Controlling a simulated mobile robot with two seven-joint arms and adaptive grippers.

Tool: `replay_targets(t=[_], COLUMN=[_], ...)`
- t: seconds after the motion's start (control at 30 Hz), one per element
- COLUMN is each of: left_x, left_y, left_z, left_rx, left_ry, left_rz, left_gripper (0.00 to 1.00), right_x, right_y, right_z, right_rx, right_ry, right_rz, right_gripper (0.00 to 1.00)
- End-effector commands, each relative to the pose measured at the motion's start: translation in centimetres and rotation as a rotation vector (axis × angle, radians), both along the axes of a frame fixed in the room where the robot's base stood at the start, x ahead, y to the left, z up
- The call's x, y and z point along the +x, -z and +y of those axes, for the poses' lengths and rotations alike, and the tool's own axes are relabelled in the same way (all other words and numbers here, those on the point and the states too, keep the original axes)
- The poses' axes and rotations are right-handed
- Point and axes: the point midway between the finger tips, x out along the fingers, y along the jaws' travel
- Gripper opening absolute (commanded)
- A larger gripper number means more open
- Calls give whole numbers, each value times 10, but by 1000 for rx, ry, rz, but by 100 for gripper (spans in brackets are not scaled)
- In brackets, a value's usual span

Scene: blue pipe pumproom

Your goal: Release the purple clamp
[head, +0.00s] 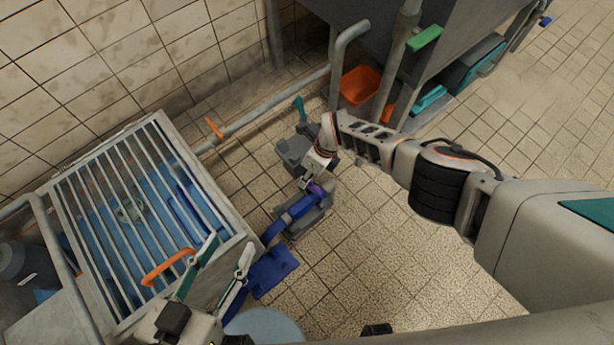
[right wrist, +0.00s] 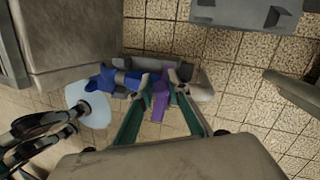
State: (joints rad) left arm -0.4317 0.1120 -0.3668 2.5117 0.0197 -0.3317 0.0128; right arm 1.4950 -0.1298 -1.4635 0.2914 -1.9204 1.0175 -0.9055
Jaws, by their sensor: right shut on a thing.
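The purple clamp (head: 315,189) sits at the end of a blue pipe (head: 291,216) over a grey base on the tiled floor. In the right wrist view the purple clamp (right wrist: 160,98) is between my teal fingers, with the blue pipe (right wrist: 122,80) to its left. My right gripper (head: 311,184) is shut on the clamp; it also shows in the right wrist view (right wrist: 160,85). In the head view the gripper partly hides the clamp. My left gripper (head: 228,250) is open and empty, beside the grated basin, apart from the clamp.
A basin with a metal grating (head: 150,200) stands at the left. A grey block (head: 294,152) lies behind the clamp. A blue plate (head: 270,272) lies on the floor. An orange bin (head: 360,84) stands under the grey tank. Floor at the right is clear.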

Motion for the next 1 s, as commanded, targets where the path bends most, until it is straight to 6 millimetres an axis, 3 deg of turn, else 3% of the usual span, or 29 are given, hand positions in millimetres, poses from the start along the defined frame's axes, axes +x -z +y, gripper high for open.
replay_targets(t=[0.03,0.07,0.1,0.57,1.0], left_x=[-1,-1,-1,-4,-2], left_y=[1,2,2,6,4], left_z=[1,1,1,2,2], left_rx=[2,3,5,18,13], left_ry=[0,0,0,11,9], left_rz=[2,3,4,9,5], left_gripper=[40,40,40,40,40], right_x=[-2,-2,-2,1,4], right_y=[3,3,3,-1,-25], right_z=[-3,-3,-3,-1,-9], right_rx=[-4,-4,-3,0,1], right_ry=[1,0,1,-1,-3], right_rz=[5,5,4,-2,-4], right_gripper=[0,25,35,35,35])
